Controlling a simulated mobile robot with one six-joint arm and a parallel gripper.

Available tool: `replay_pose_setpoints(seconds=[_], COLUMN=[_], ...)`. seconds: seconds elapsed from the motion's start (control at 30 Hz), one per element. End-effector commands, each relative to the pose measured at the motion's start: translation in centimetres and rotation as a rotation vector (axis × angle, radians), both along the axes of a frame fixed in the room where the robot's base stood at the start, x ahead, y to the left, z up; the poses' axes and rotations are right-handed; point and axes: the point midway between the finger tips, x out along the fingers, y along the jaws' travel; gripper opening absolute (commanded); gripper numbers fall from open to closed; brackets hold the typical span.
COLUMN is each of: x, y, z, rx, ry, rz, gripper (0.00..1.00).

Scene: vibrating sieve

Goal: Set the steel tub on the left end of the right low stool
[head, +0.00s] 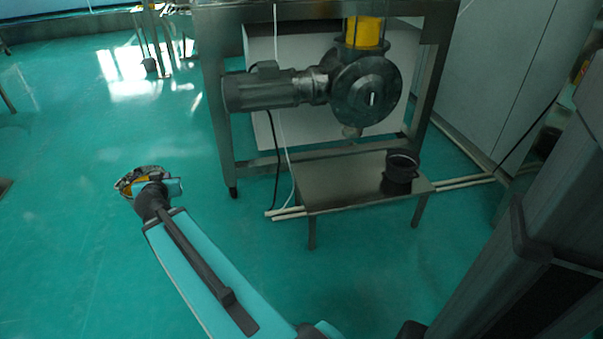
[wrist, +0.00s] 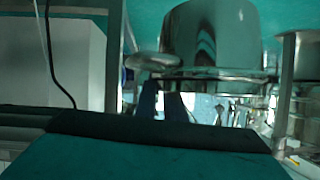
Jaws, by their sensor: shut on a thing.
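The shiny steel tub (wrist: 212,35) fills the upper middle of the wrist view, with its rim toward my gripper (wrist: 165,88). My gripper is shut on the tub at its rim. In the head view the tub (head: 128,178) shows small at the end of my outstretched arm, partly hidden by the gripper (head: 150,184). It is over the green floor, left of a low stool (head: 335,190) and apart from it. The stool has a flat metal top, with its left end bare. A dark pot (head: 401,172) stands near its right end.
A steel frame (head: 215,100) with a motor (head: 262,90) and a round valve housing (head: 368,88) stands behind the stool. Pale pipes (head: 290,213) and cables run along the floor there. Open floor (head: 70,260) lies at left.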

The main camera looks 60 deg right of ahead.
Motion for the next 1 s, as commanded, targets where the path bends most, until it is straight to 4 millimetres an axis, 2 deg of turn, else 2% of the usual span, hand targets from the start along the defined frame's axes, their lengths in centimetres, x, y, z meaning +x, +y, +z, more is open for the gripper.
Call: replay_pose_setpoints(seconds=[0.03,0.2,0.5,0.8,1.0], x=[-1.2,-5.3,-13.7,-23.5,-30.4], y=[-1.7,-6.6,-14.2,-20.3,-23.5], z=[-0.7,-2.7,-6.0,-8.7,-10.3], rx=[0.000,0.002,0.004,0.007,0.009], ry=[0.002,0.002,0.001,0.001,-0.001], rz=[-0.043,-0.182,-0.425,-0.664,-0.819], gripper=[0.00,0.00,0.00,0.00,0.00])
